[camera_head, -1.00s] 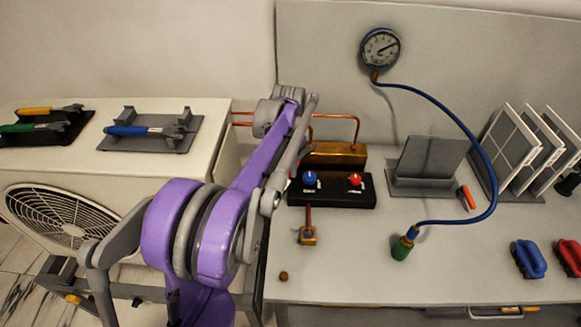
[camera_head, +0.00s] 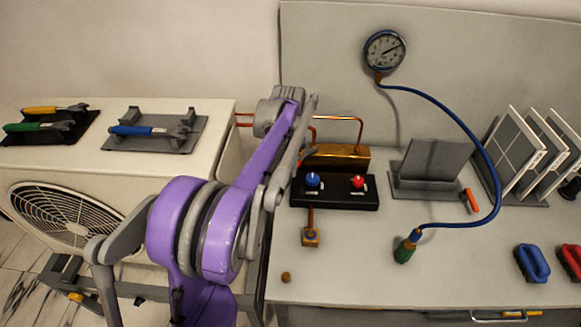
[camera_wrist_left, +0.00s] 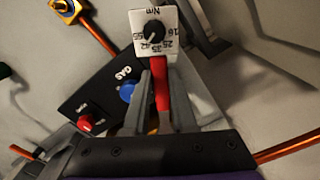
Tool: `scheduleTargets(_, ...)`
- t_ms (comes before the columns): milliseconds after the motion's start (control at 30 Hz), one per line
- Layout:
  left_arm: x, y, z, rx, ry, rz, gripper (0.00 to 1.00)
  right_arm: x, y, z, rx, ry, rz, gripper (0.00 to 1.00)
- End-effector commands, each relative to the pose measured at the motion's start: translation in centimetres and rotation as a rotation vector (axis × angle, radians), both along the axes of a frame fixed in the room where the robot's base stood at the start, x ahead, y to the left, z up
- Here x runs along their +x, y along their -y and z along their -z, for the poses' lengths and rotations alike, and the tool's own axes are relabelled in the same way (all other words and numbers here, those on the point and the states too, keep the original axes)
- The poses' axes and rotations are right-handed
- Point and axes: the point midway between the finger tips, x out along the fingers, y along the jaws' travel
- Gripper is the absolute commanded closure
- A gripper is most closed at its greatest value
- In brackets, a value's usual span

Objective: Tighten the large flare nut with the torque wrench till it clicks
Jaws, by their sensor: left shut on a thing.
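In the left wrist view my left gripper (camera_wrist_left: 167,100) is shut on the red handle of the torque wrench (camera_wrist_left: 160,80). A white square dial (camera_wrist_left: 153,32) with a black knob, marked "Nm" and with numbers, shows at the handle's end. The rest of the wrench is hidden by the fingers and palm. In the head view my purple and grey left arm reaches toward the gap between the white unit and the bench, and hides its fingertips. I cannot make out the large flare nut in either view. My right gripper is not in view.
A black valve block (camera_head: 335,192) with blue and red knobs stands by the arm, with copper pipes (camera_head: 345,119) behind it. A pressure gauge (camera_head: 384,49) and blue hose are at the back. Wrenches (camera_head: 145,130) lie on the white unit (camera_head: 205,160). The bench's front middle is fairly clear.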

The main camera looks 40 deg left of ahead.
Motion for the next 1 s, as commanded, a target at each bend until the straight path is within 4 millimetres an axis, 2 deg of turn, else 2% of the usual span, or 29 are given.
scheduleTargets(1000, -0.17, -1.10, -0.05, 0.001, -0.001, 0.073, 1.00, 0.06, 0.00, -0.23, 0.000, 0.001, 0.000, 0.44)
